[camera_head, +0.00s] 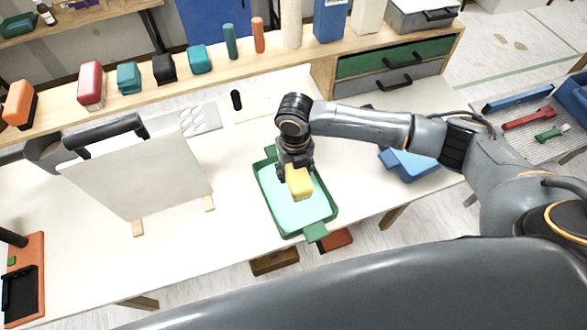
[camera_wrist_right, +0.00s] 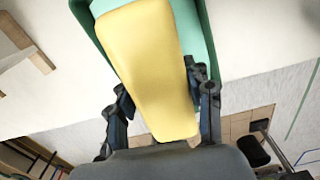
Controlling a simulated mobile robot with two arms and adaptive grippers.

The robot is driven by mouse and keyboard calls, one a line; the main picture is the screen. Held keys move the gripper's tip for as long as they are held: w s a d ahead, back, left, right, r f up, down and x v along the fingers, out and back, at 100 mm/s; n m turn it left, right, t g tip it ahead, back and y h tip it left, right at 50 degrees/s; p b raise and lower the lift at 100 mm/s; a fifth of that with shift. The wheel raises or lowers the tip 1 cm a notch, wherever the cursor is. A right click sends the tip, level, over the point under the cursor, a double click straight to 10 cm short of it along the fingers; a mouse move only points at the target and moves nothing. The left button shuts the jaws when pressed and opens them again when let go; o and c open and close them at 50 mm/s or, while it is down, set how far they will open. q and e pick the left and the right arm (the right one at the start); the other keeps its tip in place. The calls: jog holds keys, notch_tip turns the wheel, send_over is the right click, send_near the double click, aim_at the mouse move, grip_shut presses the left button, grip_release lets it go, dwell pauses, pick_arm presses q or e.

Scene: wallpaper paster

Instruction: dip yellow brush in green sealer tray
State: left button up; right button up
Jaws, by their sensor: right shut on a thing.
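The yellow brush (camera_head: 299,182) is in my right gripper (camera_head: 295,172), over the upper middle of the green sealer tray (camera_head: 265,203). The tray has a green rim and pale turquoise sealer (camera_head: 297,212) inside. In the right wrist view the yellow brush (camera_wrist_right: 150,60) lies between the two dark fingers of the right gripper (camera_wrist_right: 160,105), with the green tray (camera_wrist_right: 204,35) behind it. Whether the brush touches the sealer cannot be told. I do not make out my left gripper.
A pale board (camera_head: 140,175) with wooden feet stands left of the tray. A blue tray (camera_head: 412,165) lies to the right, under my right arm. A wooden shelf (camera_head: 225,75) with several coloured items runs along the back. White tabletop is clear around the green tray.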

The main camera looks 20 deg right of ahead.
notch_tip(320, 180, down, 4)
jog(key=b, duration=0.3)
jog(key=shift+a+f+b, duration=0.15)
jog(key=shift+f+b, duration=0.05)
jog(key=shift+b, duration=0.1)
jog(key=shift+f+b, duration=0.3)
jog(key=shift+f, duration=0.85)
pick_arm(q)
jog(key=f, duration=0.1)
jog(key=a+f, duration=0.1)
jog(key=f, duration=0.3)
jog(key=shift+a, duration=0.3)
jog(key=shift+d, duration=0.25)
pick_arm(e)
jog(key=shift+f, duration=0.15)
jog(key=shift+f, duration=1.3)
pick_arm(q)
jog(key=shift+w+a, duration=0.1)
pick_arm(e)
jog(key=shift+r, duration=3.85)
